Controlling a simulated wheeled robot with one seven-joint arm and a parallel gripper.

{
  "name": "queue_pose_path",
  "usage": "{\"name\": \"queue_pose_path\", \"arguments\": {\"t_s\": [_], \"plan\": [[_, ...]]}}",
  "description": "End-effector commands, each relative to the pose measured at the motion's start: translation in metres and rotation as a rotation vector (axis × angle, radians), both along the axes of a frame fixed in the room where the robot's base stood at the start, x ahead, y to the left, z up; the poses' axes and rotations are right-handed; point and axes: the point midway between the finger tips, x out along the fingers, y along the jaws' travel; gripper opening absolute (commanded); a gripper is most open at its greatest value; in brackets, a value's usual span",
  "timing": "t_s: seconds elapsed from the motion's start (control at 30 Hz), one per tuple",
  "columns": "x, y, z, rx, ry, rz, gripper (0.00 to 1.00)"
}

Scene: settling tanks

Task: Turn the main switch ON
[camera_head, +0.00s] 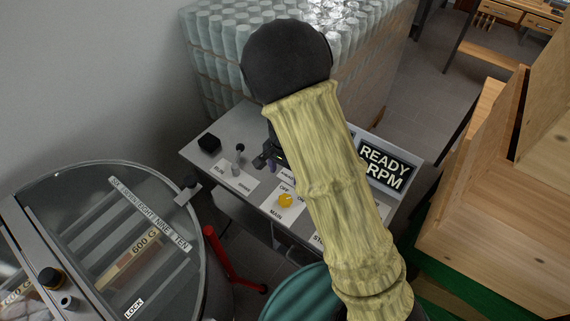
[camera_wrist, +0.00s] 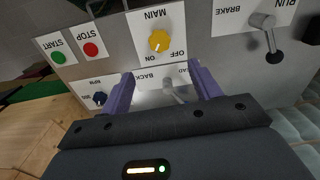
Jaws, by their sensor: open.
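The main switch is a yellow round knob (camera_head: 285,200) on a white plate marked MAIN, with OFF and a partly hidden ON label, on the grey control panel. It also shows upside down in the wrist view (camera_wrist: 159,41), with a small dark mark that I cannot read surely as ON or OFF. My gripper (camera_head: 268,158) is above the panel, behind the knob in the head view. Its purple fingers (camera_wrist: 164,85) are spread and apart from the knob. Between them shows a small grey lever on a plate marked BACK.
A run/brake lever (camera_head: 238,161) stands left of the knob. A READY RPM display (camera_head: 384,165) stands right. A glass-lidded drum (camera_head: 110,250) is at left.

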Motion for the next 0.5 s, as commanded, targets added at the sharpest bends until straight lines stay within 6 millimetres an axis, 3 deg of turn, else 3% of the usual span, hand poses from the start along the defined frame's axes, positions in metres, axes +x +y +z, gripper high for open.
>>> {"name": "queue_pose_path", "arguments": {"t_s": [0.2,0.5], "plan": [[0.000,0.000,0.030,0.000,-0.001,0.000,0.63],[0.000,0.000,0.036,-0.001,0.001,-0.001,0.63]]}}
